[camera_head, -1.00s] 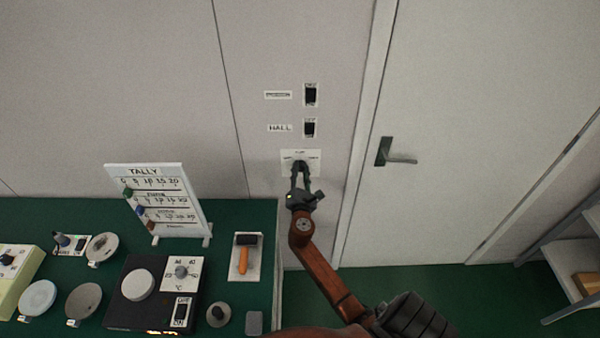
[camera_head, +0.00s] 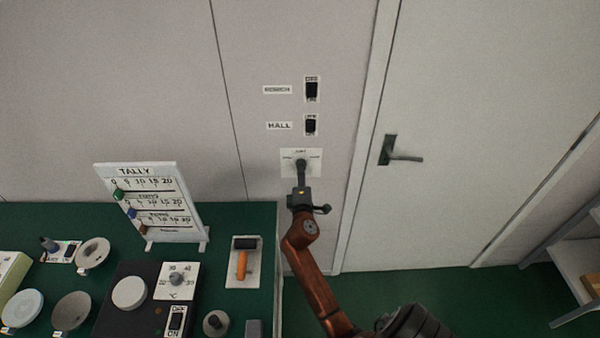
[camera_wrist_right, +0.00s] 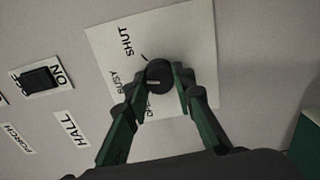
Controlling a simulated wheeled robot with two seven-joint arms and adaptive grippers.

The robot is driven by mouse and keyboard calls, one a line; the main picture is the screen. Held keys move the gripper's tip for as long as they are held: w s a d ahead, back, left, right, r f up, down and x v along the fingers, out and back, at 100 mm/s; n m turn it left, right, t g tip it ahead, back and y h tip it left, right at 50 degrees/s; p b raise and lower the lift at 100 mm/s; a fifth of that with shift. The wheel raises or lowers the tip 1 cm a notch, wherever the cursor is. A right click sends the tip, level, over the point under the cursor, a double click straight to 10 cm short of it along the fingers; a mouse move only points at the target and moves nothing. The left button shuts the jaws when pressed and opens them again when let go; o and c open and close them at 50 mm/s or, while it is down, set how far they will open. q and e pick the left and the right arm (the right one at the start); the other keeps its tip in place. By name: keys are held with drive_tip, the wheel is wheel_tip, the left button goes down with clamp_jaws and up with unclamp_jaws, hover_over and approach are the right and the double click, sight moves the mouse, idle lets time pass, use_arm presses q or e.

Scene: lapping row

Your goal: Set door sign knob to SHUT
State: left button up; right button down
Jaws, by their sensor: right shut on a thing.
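The door sign knob (camera_wrist_right: 158,80) is a round black knob on a white plate (camera_wrist_right: 195,40) on the wall. In the right wrist view, SHUT is printed at the plate's top, BUSY left of the knob, and a partly covered OPEN below it. A short light mark on the knob seems to point towards BUSY. My right gripper (camera_wrist_right: 167,82) is shut on the knob, one finger on each side. In the head view, the right gripper (camera_head: 301,168) reaches up the wall and covers the knob, below the plate's top label (camera_head: 300,152). My left gripper is out of view.
The HALL switch (camera_head: 311,125) and a second switch (camera_head: 312,90) are on the wall above the plate. A door with a handle (camera_head: 400,156) is to the right. A green bench with a TALLY board (camera_head: 150,170) and several dials is at lower left.

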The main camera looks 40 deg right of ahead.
sight(301, 141)
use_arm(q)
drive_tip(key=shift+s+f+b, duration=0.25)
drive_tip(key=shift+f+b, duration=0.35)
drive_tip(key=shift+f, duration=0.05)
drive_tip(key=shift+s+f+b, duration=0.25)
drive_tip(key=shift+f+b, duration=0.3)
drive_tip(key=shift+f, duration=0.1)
use_arm(e)
drive_tip(key=shift+f+m, duration=0.15)
drive_tip(key=shift+m, duration=4.15)
drive_tip(key=c, duration=1.7)
unclamp_jaws()
drive_tip(key=shift+o, duration=0.4)
wheel_tip(301, 141, up, 10)
drive_tip(key=shift+r, duration=0.15)
